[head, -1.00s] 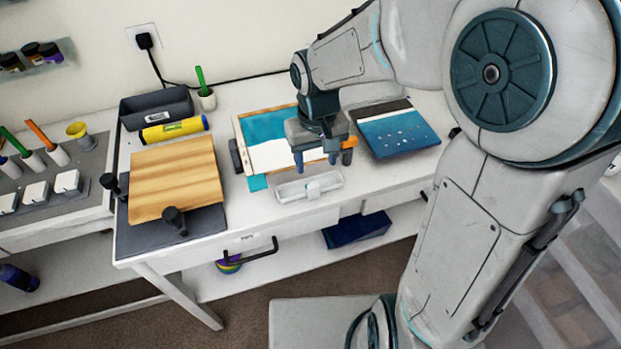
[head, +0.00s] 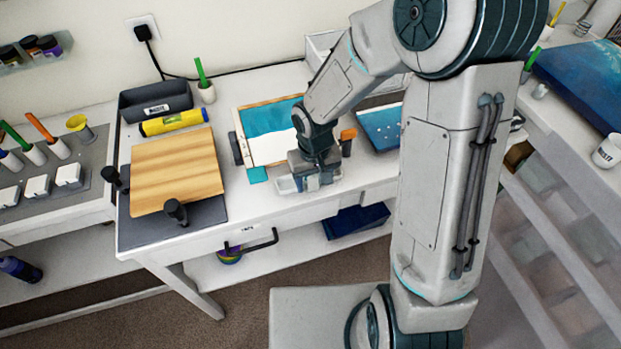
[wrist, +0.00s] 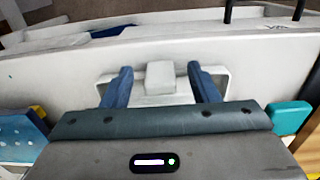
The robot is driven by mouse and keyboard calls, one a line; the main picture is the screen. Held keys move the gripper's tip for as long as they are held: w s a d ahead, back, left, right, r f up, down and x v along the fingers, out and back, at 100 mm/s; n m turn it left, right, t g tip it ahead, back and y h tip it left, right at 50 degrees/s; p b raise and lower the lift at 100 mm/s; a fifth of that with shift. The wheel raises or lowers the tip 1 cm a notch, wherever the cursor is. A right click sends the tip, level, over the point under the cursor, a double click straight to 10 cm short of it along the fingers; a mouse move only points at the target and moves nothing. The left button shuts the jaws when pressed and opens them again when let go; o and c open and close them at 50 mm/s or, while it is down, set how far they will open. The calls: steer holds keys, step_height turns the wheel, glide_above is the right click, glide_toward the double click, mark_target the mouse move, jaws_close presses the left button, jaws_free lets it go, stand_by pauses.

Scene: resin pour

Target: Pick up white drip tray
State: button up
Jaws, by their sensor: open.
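The white drip tray (head: 288,186) lies on the white table near its front edge, mostly hidden under my gripper in the head view. In the wrist view the tray (wrist: 218,78) shows with a raised block-like grip (wrist: 160,77) at its middle. My gripper (head: 308,182) is directly above the tray, pointing down. In the wrist view its two blue fingers (wrist: 160,84) are apart, one on each side of the raised grip, with gaps on both sides. Whether the fingertips touch the tray I cannot tell.
A blue and white painting (head: 262,120) lies behind the tray, and another blue panel (head: 380,128) is to the right. A wooden board (head: 176,170) with black clamps is at the left. A drawer handle (head: 252,244) sticks out from the table front.

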steer(key=shift+f, duration=0.15)
steer(key=c, duration=1.1)
steer(key=shift+c, duration=0.2)
